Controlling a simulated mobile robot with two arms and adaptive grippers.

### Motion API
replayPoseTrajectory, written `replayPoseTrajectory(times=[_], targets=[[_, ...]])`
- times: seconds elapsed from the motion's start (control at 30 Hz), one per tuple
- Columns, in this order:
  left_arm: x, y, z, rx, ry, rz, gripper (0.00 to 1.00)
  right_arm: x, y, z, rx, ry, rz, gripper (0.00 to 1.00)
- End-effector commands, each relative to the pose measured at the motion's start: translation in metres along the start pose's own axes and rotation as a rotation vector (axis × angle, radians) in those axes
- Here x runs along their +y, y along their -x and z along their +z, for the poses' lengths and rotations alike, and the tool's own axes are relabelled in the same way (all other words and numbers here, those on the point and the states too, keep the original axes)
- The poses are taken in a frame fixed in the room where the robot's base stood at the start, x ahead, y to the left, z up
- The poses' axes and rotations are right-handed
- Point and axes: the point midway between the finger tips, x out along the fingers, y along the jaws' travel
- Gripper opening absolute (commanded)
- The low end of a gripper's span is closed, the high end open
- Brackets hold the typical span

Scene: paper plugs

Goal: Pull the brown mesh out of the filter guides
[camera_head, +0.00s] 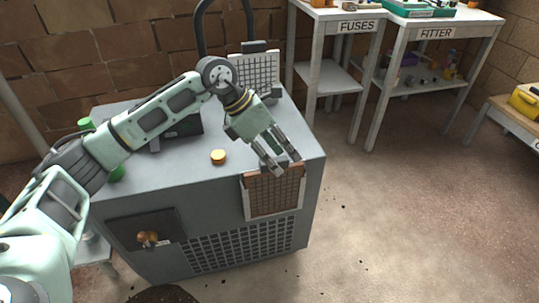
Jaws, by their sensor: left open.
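The brown mesh (273,195) is a framed, gridded panel at the front right of a grey machine cabinet (215,208). It stands upright against the cabinet's front face, with its top edge near the cabinet's top edge. Pale strips border its sides and bottom, seemingly the filter guides (274,216). A dark tab shows at the mesh's top, partly hidden by my fingers. My left gripper (280,164) is open, its fingers pointing down at the mesh's top edge. I cannot tell whether they touch it. My right gripper is not in view.
A pale mesh panel (258,72) stands upright at the cabinet's back. Shelves labelled FUSES (357,26) and FITTER (436,33) stand behind right. The floor to the right is mostly clear.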

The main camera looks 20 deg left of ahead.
Motion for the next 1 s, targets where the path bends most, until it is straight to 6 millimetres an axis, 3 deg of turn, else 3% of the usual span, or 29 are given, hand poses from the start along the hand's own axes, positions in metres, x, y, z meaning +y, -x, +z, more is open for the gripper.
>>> replayPoseTrajectory(times=[0.1,0.27,0.7,1.0], targets=[[0.019,0.013,-0.023,0.101,-0.085,0.126,0.42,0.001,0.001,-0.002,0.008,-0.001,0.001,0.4],[0.026,0.017,-0.03,0.142,-0.109,0.169,0.42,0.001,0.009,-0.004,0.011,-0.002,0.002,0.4],[0.035,-0.043,-0.037,0.138,-0.105,0.164,0.42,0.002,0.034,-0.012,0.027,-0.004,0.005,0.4],[0.037,-0.054,-0.038,0.136,-0.106,0.166,0.42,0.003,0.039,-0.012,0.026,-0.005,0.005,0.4]])
